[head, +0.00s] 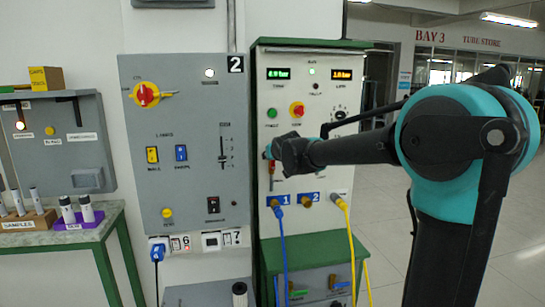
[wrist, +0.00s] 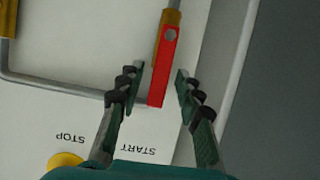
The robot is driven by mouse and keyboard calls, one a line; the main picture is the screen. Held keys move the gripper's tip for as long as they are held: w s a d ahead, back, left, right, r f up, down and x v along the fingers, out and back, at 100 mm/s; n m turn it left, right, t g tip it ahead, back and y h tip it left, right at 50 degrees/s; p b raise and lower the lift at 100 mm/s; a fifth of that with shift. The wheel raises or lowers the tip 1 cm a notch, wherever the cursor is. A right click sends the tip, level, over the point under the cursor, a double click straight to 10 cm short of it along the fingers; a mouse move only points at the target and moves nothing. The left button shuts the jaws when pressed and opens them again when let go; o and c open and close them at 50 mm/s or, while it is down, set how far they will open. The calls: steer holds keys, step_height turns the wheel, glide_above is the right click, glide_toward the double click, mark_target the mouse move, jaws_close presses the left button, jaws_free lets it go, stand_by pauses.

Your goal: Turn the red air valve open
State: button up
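The red air valve handle (wrist: 163,75) shows in the wrist view as a flat red bar with a grey pivot, attached to a brass body (wrist: 173,17) on a pale panel. My gripper (wrist: 160,78) is open, with one finger on each side of the handle and a gap on both sides. In the head view my gripper (head: 270,152) is at the left edge of the right-hand cabinet, and a small red part of the valve (head: 271,166) shows just below it. My gripper and wrist hide part of the valve there.
A grey pipe (wrist: 50,88) runs along the panel beside the handle, near START and STOP labels and a yellow button (wrist: 65,160). Blue (head: 283,245) and yellow hoses (head: 350,240) hang below on the cabinet. A grey panel (head: 190,110) stands to the left.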

steer(key=v, duration=1.2)
steer(key=shift+f, duration=0.1)
steer(key=s+d+f+m+g+h, duration=0.15)
steer(key=s+d+f, duration=0.35)
steer(key=d+f, duration=0.5)
steer(key=s+d+f+m+g+h, duration=0.1)
steer(key=s+d+f+g+h, duration=0.15)
steer(key=s+d+f, duration=0.7)
steer(key=s+d+f+g, duration=0.2)
steer(key=s+f, duration=0.5)
steer(key=f, duration=0.2)
steer(key=s+d+f+g, duration=0.2)
steer(key=s+f, duration=0.5)
steer(key=f, duration=0.2)
steer(key=shift+s+m+g, duration=0.25)
steer(key=shift+m+g, duration=0.05)
steer(key=shift+m, duration=0.15)
steer(key=shift+o, duration=0.6)
